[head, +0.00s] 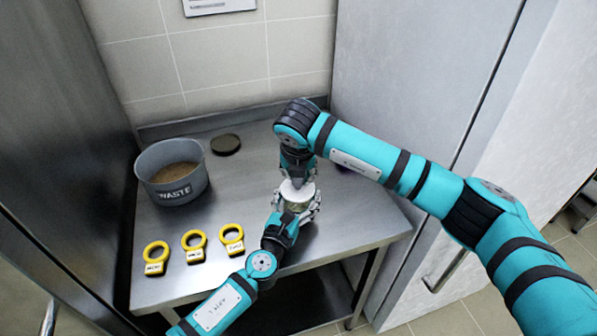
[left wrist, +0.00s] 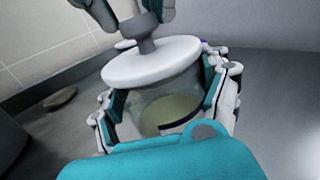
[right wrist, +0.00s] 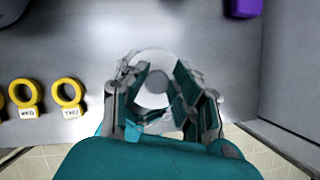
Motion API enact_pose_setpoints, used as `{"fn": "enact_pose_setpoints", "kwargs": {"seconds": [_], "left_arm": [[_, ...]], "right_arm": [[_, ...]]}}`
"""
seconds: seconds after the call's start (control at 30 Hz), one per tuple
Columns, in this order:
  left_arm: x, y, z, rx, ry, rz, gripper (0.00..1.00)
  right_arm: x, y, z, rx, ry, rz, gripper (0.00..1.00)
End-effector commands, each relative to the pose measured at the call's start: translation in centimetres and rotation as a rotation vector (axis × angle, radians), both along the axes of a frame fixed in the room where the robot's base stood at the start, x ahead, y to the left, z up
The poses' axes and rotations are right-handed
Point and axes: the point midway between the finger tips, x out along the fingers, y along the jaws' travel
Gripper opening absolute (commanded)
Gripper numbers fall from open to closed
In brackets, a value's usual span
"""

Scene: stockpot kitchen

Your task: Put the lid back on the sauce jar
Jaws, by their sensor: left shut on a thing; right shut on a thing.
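The sauce jar (left wrist: 165,103) is clear with pale contents. My left gripper (head: 297,208) is shut around its body; the fingers sit on both sides of the glass in the left wrist view (left wrist: 168,112). The white lid (left wrist: 150,62) is over the jar's mouth, slightly tilted in that view. I cannot tell whether it is fully seated. My right gripper (head: 297,172) is above and shut on the lid's grey knob (left wrist: 140,28). In the right wrist view the lid (right wrist: 152,60) shows between and behind the right fingers (right wrist: 158,90). The jar's rim is hidden under the lid.
Three yellow ring tags (head: 194,241) lie along the front left. A purple object (right wrist: 244,8) is toward the back right. Tall steel surfaces flank the table.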

Motion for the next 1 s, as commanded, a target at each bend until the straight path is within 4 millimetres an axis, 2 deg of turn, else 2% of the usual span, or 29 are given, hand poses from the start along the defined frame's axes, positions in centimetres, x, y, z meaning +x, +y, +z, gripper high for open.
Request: {"fn": "enact_pose_setpoints", "kwargs": {"seconds": [1.0], "left_arm": [[0.0,-0.1,0.1,-0.003,-0.002,-0.001,0.18]], "right_arm": [[-0.1,-0.3,-2.1,-0.008,0.008,-0.006,0.0]]}}
